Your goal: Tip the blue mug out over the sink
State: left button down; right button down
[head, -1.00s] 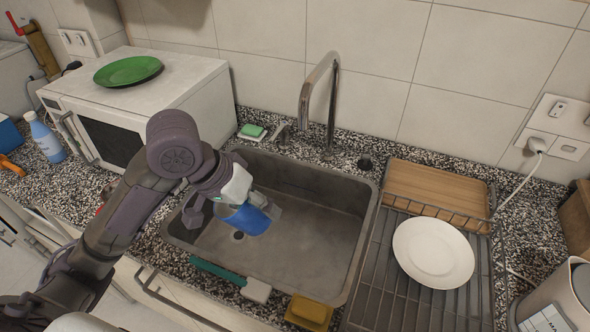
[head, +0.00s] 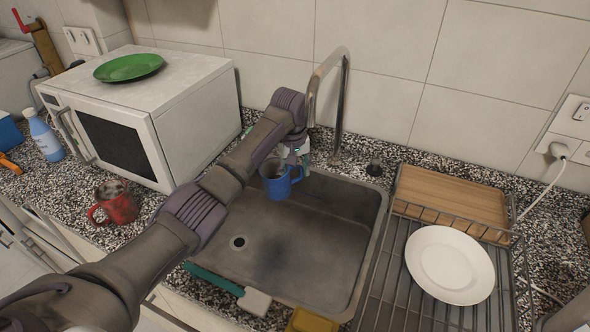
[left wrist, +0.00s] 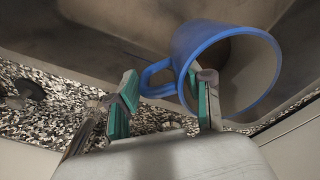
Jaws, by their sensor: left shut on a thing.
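The blue mug (head: 278,190) is over the back left part of the sink (head: 330,262), near the tap. Its opening faces up in the head view, with a dark inside, and its handle points right. My left gripper (head: 292,155) is at the mug's far side and partly hidden by my arm. In the left wrist view the mug (left wrist: 255,108) is at the top right, with the gripper's green-padded fingers (left wrist: 163,78) at its rim and handle side. The gripper is shut on the mug. My right gripper is out of view.
The tap (head: 343,100) rises just behind the mug. A rack (head: 375,300) with a white plate (head: 450,265) and a wooden board (head: 452,203) stands right of the sink. A red mug (head: 120,207) and a microwave (head: 180,120) are at left. The sink floor looks clear.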

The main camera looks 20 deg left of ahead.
pick_arm(q)
jog(key=shift+w+a+f+n+g+p, duration=0.1)
jog(key=shift+w+f+n+g+p, duration=0.15)
jog(key=shift+f+g, duration=0.2)
jog(key=shift+w+a+f+n+g+p, duration=0.1)
jog(key=shift+w+f+n+g+p, duration=0.2)
jog(key=shift+f, duration=0.2)
